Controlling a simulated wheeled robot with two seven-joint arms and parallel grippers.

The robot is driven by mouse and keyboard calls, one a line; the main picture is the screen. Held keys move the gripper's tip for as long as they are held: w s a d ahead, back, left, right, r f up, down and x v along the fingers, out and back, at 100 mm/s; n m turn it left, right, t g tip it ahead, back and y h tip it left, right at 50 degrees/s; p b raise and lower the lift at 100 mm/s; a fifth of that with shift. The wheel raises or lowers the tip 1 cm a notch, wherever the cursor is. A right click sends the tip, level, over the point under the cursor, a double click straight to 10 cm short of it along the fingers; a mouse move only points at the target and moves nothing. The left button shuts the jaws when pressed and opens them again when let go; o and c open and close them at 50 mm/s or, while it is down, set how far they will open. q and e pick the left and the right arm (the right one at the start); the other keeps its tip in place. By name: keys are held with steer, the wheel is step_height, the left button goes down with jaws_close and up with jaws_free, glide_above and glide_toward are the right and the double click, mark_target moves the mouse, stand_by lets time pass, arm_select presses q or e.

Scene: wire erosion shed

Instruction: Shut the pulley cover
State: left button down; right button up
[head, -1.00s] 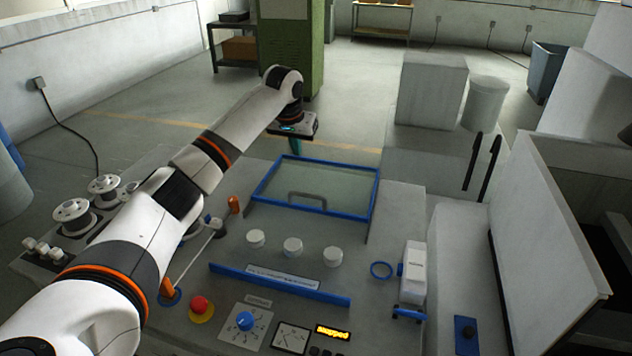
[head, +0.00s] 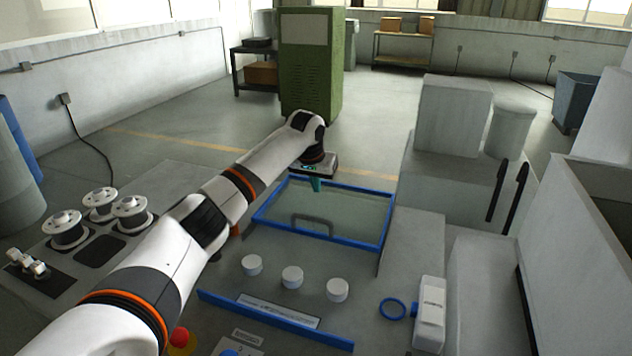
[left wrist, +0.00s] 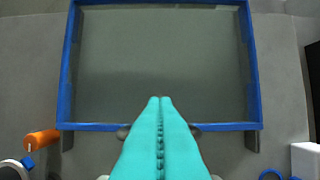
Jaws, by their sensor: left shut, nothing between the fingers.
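The pulley cover is a clear panel in a blue frame (head: 385,225), with a dark handle (head: 312,222) near its front edge. In the left wrist view its frame (left wrist: 254,70) fills the upper middle. Short grey pieces show below its front corners; I cannot tell how far it is raised. My left gripper (head: 315,184) is shut and empty, with teal fingers pointing down over the far part of the cover in the head view. In the left wrist view the fingers (left wrist: 160,100) overlap the front edge and hide the handle's middle. I cannot tell whether they touch it.
White knobs (head: 292,277) and a blue strip (head: 272,320) lie in front of the cover. A white bottle-like unit (head: 430,312) and blue ring (head: 392,308) are at right. Spools (head: 65,230) stand at left. An orange handle (left wrist: 42,139) sits left of the cover.

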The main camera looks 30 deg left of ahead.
mark_target(314, 229)
arm_select(q)
steer(key=x, duration=0.6)
steer(key=shift+w+f+p, duration=0.2)
steer(key=shift+p, duration=0.2)
steer(key=shift+s+p, duration=0.3)
steer(key=shift+s+d+f+p, duration=0.1)
steer(key=shift+s+p, duration=0.4)
steer(key=shift+s, duration=0.1)
steer(key=shift+s+d+f+p, duration=0.1)
steer(key=shift+s+p, duration=0.35)
steer(key=shift+s, duration=0.2)
steer(key=shift+s+d+f, duration=0.15)
steer(key=shift+s+d, duration=0.05)
steer(key=shift+s, duration=0.25)
steer(key=shift+f, duration=0.15)
